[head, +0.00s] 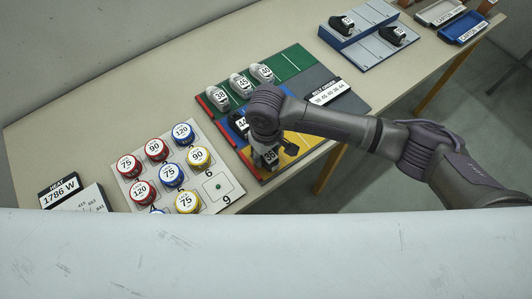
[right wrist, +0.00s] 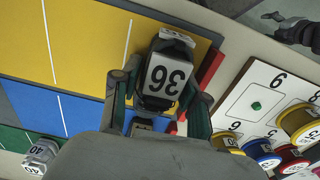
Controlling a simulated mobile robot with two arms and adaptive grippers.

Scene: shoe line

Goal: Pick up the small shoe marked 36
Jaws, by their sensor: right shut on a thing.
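The small shoe marked 36 (right wrist: 164,77) is grey and black with a white number label. In the right wrist view it sits between the two fingers of my right gripper (right wrist: 160,84), which is shut on it. In the head view the shoe (head: 270,156) shows at the yellow strip of the coloured mat, partly hidden by my right gripper (head: 268,147). I cannot tell whether it touches the mat. My left gripper does not show in the head view.
Several other numbered shoes stand on the mat's green strip (head: 291,62) and blue strip; one (head: 238,122) is close beside my right wrist. A white board (head: 222,187) with coloured numbered discs lies left of the mat. A blue-grey rack (head: 372,47) stands farther back.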

